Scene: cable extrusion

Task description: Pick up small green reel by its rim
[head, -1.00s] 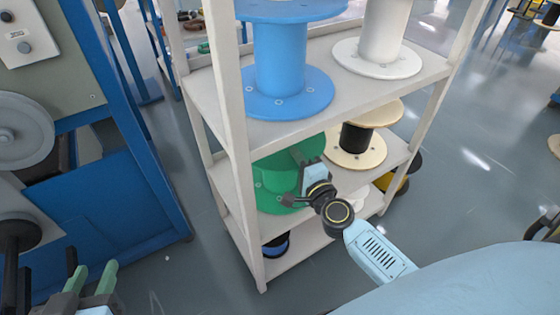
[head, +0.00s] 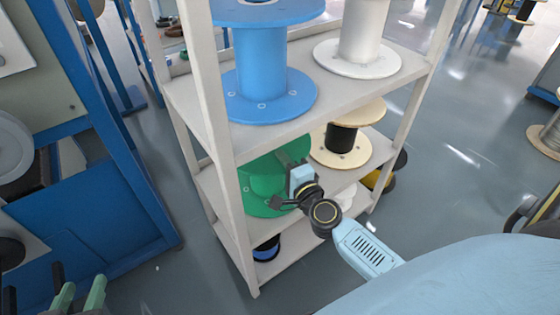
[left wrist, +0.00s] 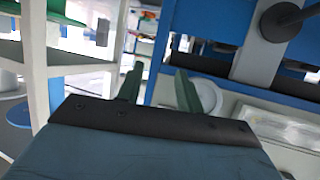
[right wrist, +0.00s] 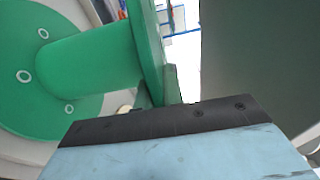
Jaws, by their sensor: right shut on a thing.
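The small green reel (head: 262,183) stands on the middle shelf of the white rack. Its upper part is partly hidden by the shelf above and by my right arm. My right gripper (head: 290,163) is at the reel's upper right side. In the right wrist view, the fingers (right wrist: 158,88) are shut on the rim of the near flange, one on each face. The reel's barrel (right wrist: 88,62) and far flange also show there. My left gripper (head: 80,292) is low at the left, away from the rack. Its two fingers (left wrist: 158,88) are apart with nothing between them.
The white rack's posts (head: 216,120) and upper shelf (head: 195,98) are close around the green reel. A blue reel (head: 260,95) and a white reel (head: 362,35) stand above. A black-and-wood reel (head: 342,145) is beside it. A blue machine (head: 120,210) stands left. Floor between is clear.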

